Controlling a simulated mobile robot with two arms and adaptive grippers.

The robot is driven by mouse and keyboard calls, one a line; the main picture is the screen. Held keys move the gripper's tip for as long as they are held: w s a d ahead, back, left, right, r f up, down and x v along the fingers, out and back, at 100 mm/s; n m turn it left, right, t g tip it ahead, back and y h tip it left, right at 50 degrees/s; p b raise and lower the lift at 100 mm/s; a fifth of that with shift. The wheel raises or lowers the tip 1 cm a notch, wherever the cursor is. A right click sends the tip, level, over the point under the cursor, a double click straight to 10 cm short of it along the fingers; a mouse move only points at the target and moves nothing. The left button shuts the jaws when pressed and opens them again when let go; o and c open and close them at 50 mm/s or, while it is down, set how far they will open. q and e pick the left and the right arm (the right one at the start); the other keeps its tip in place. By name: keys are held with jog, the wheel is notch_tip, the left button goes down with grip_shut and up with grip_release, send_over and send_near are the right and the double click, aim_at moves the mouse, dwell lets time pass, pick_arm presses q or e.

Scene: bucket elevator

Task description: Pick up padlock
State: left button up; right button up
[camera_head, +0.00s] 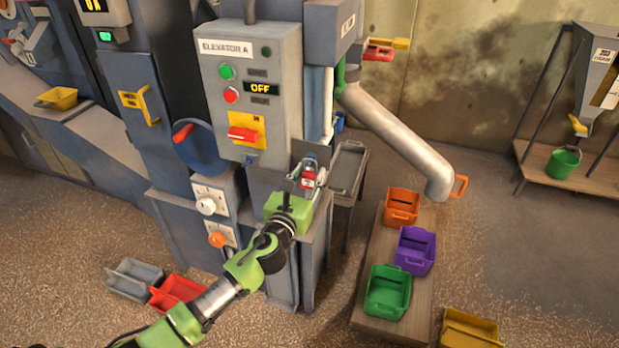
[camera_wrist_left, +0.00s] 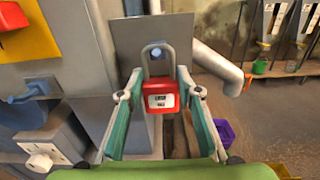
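The padlock has a red body with a white label and a grey shackle pointing up. In the left wrist view the padlock (camera_wrist_left: 161,96) is upright between the two fingers of my left gripper (camera_wrist_left: 160,76). The fingers stand on either side of it, with narrow gaps at its sides. In the head view the padlock (camera_head: 308,179) shows small between the fingers of my left gripper (camera_head: 307,172), over the grey stand below the elevator's control box. What lies under the padlock is hidden by the gripper. My right gripper is in neither view.
A grey tray (camera_head: 347,168) stands to the right. A pipe (camera_head: 400,140) slopes down above a bench with orange, purple and green bins. Grey and red bins lie on the floor at lower left.

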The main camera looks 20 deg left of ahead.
pick_arm(q)
jog(key=shift+r, duration=0.9)
jog(key=s+b, duration=0.2)
jog(key=s, duration=3)
jog(key=shift+d+f+y+b, duration=0.3)
jog(key=shift+d+f+b, duration=0.05)
jog(key=shift+d+b, duration=0.1)
jog(key=shift+w, duration=0.1)
